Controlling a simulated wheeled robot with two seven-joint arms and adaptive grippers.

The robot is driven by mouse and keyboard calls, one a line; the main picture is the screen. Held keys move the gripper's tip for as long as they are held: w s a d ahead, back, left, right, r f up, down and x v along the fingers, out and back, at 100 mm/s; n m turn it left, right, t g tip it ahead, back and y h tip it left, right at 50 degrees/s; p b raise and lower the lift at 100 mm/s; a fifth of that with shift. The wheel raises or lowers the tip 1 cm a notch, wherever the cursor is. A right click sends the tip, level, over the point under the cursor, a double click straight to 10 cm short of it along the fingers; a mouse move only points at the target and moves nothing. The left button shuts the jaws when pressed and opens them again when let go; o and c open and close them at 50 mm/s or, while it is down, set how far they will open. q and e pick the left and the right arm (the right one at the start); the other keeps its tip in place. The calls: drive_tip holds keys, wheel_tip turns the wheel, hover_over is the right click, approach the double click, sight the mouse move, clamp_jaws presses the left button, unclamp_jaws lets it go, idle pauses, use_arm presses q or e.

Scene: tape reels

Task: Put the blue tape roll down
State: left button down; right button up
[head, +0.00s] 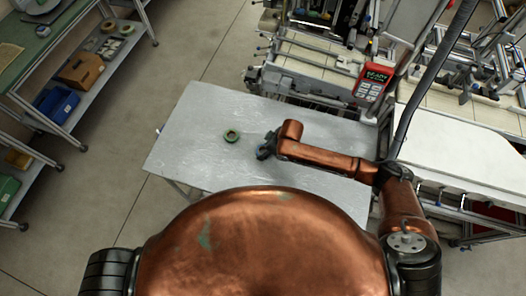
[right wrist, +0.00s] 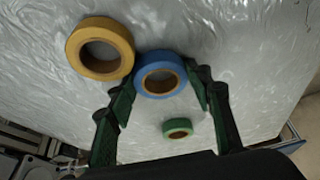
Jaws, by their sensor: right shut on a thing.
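My right gripper (head: 268,146) is over the grey table, and its two dark green fingers show in the right wrist view (right wrist: 162,84). It is shut on the blue tape roll (right wrist: 160,60), which sits between the fingertips with its brown core facing the camera. In the head view the blue roll is small and mostly covered by the gripper. I cannot tell whether the roll touches the table. My left gripper is not in view.
A green tape roll (head: 231,135) lies flat on the table (head: 200,110), left of my gripper. A yellow roll (right wrist: 100,30) is close beside the blue one in the wrist view. The table's left part is clear. A machine with a red panel (head: 374,81) stands behind.

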drive_tip(key=c, duration=0.4)
drive_tip(key=shift+o, duration=0.2)
drive_tip(key=shift+r, duration=0.1)
